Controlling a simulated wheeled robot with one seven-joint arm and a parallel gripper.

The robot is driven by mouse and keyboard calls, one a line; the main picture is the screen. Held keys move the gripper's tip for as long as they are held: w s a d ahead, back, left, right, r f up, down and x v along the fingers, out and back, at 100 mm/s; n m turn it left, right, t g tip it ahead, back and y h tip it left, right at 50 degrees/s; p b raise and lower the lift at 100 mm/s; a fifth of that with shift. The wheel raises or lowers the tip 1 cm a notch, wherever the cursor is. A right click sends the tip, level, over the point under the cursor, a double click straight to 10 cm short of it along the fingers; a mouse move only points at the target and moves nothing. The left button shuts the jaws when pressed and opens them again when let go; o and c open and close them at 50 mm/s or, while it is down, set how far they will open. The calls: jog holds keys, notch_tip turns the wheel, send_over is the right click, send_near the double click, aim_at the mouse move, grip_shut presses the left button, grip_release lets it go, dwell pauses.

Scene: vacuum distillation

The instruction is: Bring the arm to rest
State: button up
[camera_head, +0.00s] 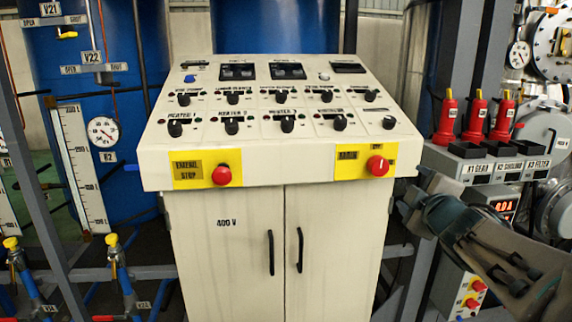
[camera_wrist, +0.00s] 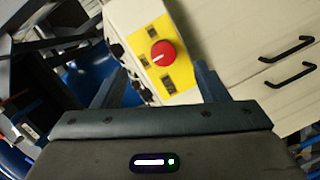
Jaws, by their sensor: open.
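My gripper (camera_head: 413,200) is at the right side of the control console, just beyond its right front corner in the head view. My arm reaches there from the lower right. In the wrist view my gripper (camera_wrist: 158,82) has its two fingers spread wide, with nothing held between them. The red rotary knob (camera_head: 377,165) on the yellow plate at the console's right front shows beyond the fingers in the wrist view (camera_wrist: 163,53). A gap to the knob seems to show, but its depth is hard to tell.
The console (camera_head: 290,180) stands over a cabinet with two dark handles (camera_head: 271,252). A red emergency stop button (camera_head: 222,175) is at its left front. Red-handled switches (camera_head: 446,122) stand at right near my arm. Pipes and valves (camera_head: 115,255) are at left.

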jog(key=s+a+f+m+g+y+p, duration=0.1)
jog(key=s+a+f+m+g+p, duration=0.3)
jog(key=s, duration=0.5)
jog(key=s+a+f+m+g+y+p, duration=0.1)
jog(key=s+a+f+m+g+p, duration=0.3)
jog(key=s+a+m+g+p, duration=0.4)
jog(key=s+a+g, duration=0.1)
jog(key=s+a, duration=0.1)
jog(key=a, duration=0.1)
jog(key=shift+s+a+g, duration=0.25)
jog(key=shift+a+g, duration=0.05)
jog(key=shift+c, duration=0.4)
